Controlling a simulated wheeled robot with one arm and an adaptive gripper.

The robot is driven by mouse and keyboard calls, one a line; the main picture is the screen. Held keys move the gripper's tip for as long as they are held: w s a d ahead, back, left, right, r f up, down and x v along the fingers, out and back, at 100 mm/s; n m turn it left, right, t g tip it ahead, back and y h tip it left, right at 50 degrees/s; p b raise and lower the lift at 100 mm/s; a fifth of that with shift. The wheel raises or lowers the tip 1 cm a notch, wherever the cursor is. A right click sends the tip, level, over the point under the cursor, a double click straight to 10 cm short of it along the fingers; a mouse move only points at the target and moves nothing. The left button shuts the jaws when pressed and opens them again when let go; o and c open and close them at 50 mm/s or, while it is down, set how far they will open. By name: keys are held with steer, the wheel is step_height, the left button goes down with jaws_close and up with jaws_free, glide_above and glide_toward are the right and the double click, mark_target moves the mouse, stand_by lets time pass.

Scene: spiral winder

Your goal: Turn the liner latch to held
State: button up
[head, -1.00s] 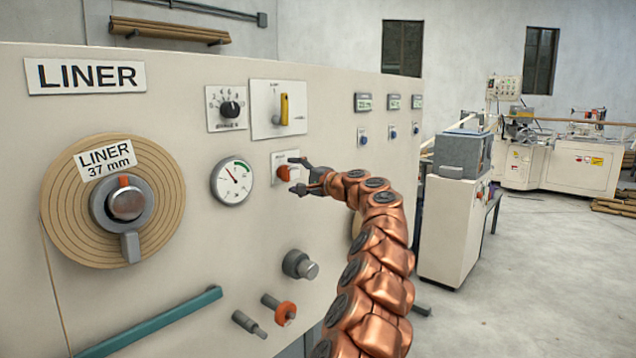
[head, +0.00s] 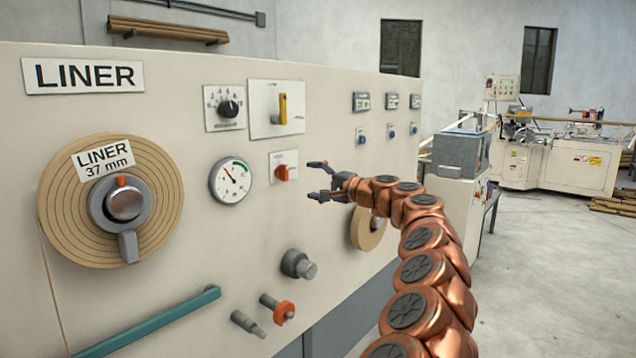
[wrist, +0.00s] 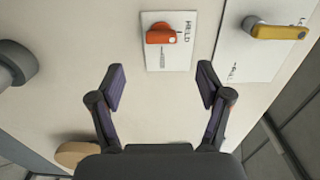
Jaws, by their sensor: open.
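The liner latch is a small orange knob (head: 284,173) on a white plate on the cream panel, right of the gauge in the head view. In the wrist view the knob (wrist: 160,35) lies crosswise on its plate. Its end with a small pale mark points towards the word HELD (wrist: 187,32) printed beside it. My gripper (head: 313,180) is open and empty, to the right of the knob and apart from it. In the wrist view my open gripper (wrist: 162,70) has its fingers spread below the plate, with nothing between them.
A yellow lever (head: 283,108) on a white plate and a black dial (head: 229,108) sit above the latch. The gauge (head: 230,181) is at its left. A grey knob (head: 298,265) and an orange-collared peg (head: 283,311) stick out below. A tan roll (head: 366,232) is behind my arm.

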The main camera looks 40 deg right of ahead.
steer(key=shift+s+d+r, duration=0.1)
steer(key=shift+s, duration=0.5)
